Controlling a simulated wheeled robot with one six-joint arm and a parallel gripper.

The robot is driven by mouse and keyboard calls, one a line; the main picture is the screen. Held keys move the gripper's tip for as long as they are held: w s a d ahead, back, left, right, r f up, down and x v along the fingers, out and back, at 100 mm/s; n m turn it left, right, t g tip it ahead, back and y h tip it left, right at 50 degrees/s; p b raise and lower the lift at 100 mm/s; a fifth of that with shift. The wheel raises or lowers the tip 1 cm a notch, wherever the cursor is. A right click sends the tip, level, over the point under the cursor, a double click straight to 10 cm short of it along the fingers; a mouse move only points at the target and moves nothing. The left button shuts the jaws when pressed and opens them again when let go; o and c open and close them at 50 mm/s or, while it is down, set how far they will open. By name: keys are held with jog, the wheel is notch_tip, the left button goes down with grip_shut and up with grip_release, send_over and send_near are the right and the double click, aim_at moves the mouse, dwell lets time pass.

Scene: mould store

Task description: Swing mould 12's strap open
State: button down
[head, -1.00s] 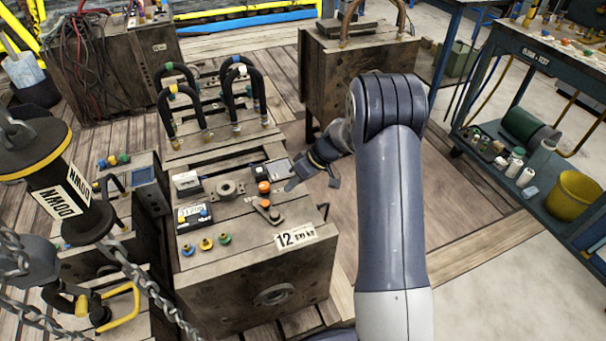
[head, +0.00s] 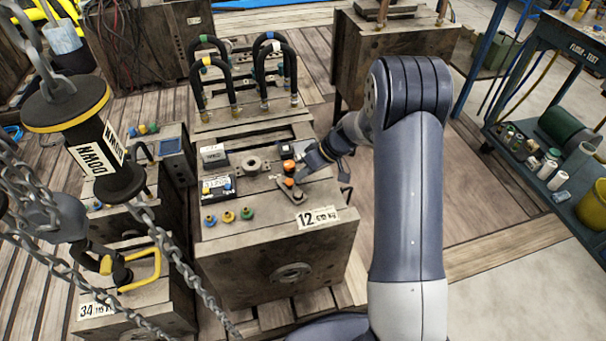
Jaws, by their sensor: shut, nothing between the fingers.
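Mould 12 (head: 265,274) is a worn metal block in the middle of the head view, with a white label "12" (head: 320,217) on its near right top edge. Its strap (head: 293,190) looks like a short metal bar with an orange cap, lying on the top face near the right side. A second orange piece (head: 289,166) sits just behind it. My gripper (head: 303,174) reaches in from the right, low over the top face, shut and empty, its tip close to the strap's right side. I cannot tell whether it touches.
Black looped hoses (head: 273,62) stand behind. Blue, yellow and green fittings (head: 228,217) line the near left top.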

aim_at(291, 175)
jog(key=shift+w+a+f+n+g+b, duration=0.1)
jog(key=shift+a+n+g+b, duration=0.3)
jog(key=shift+n, duration=0.25)
jog(key=shift+a+n+g+b, duration=0.25)
jog(key=shift+n+g+b, duration=0.2)
jog(key=shift+n, duration=0.2)
jog(key=shift+a+n+g+b, duration=0.25)
jog(key=shift+n+b, duration=0.1)
jog(key=shift+n, duration=0.05)
jog(key=shift+a+n+g+h+b, duration=0.2)
jog(key=shift+a+n+g, duration=0.2)
jog(key=shift+n, duration=0.3)
jog(key=shift+a+n+g+h+b, duration=0.1)
jog(key=shift+a+n+g+h, duration=0.2)
jog(key=shift+n, duration=0.4)
jog(key=shift+s+a+n+g+h, duration=0.2)
jog(key=shift+a+n+g+h, duration=0.1)
jog(key=shift+n+g, duration=0.25)
jog(key=shift+s+a+n+g+h, duration=0.2)
jog(key=shift+a+n+g, duration=0.15)
jog(key=shift+n, duration=0.4)
jog(key=shift+s+a+n+g+h, duration=0.15)
jog(key=shift+a+n+g+h, duration=0.15)
jog(key=shift+n, duration=0.5)
jog(key=shift+s+a+n+g+h, duration=0.3)
jog(key=shift+n+h, duration=0.1)
jog(key=shift+n, duration=0.3)
jog(key=shift+s+a, duration=0.2)
jog(key=shift+s, duration=0.05)
